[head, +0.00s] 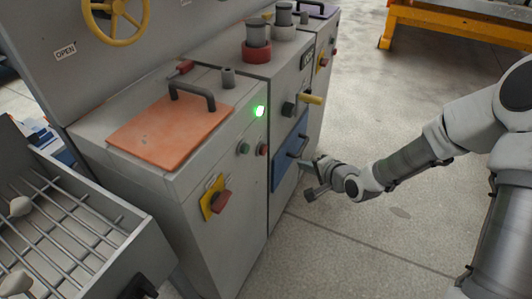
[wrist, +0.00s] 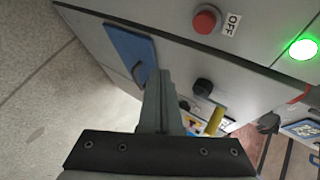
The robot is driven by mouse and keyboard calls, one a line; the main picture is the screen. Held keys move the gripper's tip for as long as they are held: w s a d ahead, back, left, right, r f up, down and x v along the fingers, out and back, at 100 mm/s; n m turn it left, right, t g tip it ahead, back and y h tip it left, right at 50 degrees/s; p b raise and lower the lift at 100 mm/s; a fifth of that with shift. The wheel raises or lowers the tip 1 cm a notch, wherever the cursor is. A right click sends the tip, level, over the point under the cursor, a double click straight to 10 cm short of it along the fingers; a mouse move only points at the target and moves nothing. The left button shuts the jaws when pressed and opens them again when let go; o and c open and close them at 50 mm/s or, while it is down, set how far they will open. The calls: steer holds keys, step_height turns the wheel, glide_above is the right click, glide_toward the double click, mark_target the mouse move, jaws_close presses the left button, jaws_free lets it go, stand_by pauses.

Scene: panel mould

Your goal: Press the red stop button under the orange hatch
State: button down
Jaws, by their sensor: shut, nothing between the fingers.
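The orange hatch (head: 165,128) lies shut on top of the grey cabinet in the head view, with a dark bar handle (head: 193,93) at its far side. Whatever is under the hatch is hidden, and no stop button shows there. My gripper (head: 308,178) is shut and empty, in front of the cabinet's front face near the blue door (head: 290,155), to the right of the hatch and lower. In the wrist view my gripper (wrist: 160,75) points along the front face. A different red button (wrist: 206,18) marked OFF is on that face.
The front face carries a lit green lamp (head: 260,111), a dark knob (head: 289,108), a yellow lever (head: 310,99) and a red switch (head: 221,202) on a yellow plate. A barred grey tray (head: 140,245) stands at left.

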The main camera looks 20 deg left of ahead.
mark_target(263, 150)
steer(key=shift+a, duration=0.1)
steer(key=a+b, duration=0.3)
steer(key=a, duration=0.5)
steer(key=shift+w+a, duration=0.35)
steer(key=shift+a+b, duration=0.1)
steer(key=shift+b, duration=0.2)
stand_by(1.8)
steer(key=shift+a, duration=0.3)
steer(key=shift+a, duration=0.5)
stand_by(0.8)
steer(key=shift+d, duration=0.9)
steer(key=shift+d, duration=0.1)
